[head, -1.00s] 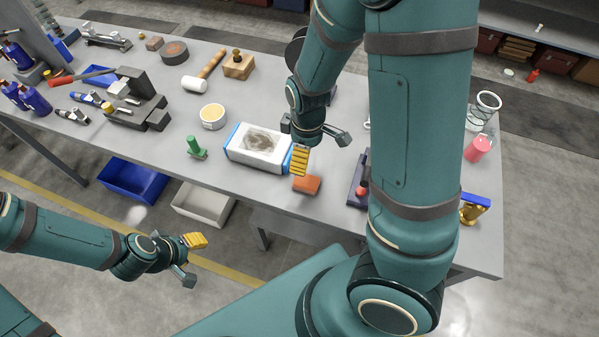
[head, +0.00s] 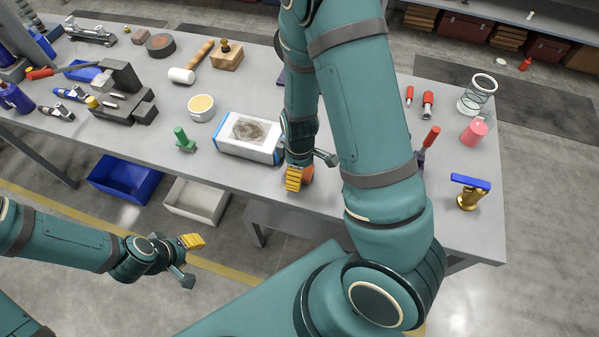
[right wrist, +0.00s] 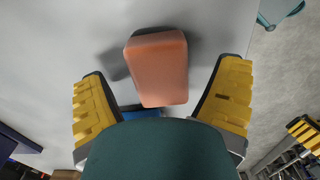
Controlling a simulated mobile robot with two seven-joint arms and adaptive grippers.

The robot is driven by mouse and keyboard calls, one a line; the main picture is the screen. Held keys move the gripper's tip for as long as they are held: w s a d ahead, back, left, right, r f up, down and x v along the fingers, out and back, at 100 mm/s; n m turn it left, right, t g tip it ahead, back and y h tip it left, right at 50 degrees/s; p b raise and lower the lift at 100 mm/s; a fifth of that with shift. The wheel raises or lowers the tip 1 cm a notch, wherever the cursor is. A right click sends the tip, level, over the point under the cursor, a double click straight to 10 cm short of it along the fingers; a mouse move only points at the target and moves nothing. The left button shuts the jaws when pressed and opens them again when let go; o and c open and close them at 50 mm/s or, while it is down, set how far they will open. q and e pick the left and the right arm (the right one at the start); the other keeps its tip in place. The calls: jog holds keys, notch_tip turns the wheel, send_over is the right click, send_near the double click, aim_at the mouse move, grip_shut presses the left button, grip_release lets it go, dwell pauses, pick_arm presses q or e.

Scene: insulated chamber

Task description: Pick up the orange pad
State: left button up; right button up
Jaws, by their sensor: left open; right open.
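The orange pad (head: 308,174) lies on the grey workbench (head: 345,205) near its front edge. In the head view it is mostly hidden behind my right gripper (head: 311,169). In the right wrist view the pad (right wrist: 157,68) is a rounded block on the grey top, seen whole between the spread yellow fingers of my right gripper (right wrist: 164,70). The fingers show a gap on both sides, and nothing is held. My left gripper (head: 195,262) is open and empty, low in front of the bench, away from the pad.
A green piece (head: 184,140) is further left. A red-handled tool (head: 430,137) and a blue-topped brass piece (head: 469,190) stand to the right. Blue (head: 127,178) and white bins (head: 196,199) sit below.

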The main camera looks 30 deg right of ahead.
jog(key=shift+f, duration=0.1)
jog(key=c, duration=1.1)
jog(key=shift+o, duration=0.2)
notch_tip(320, 180, up, 10)
jog(key=p, duration=0.3)
jog(key=shift+o, duration=0.5)
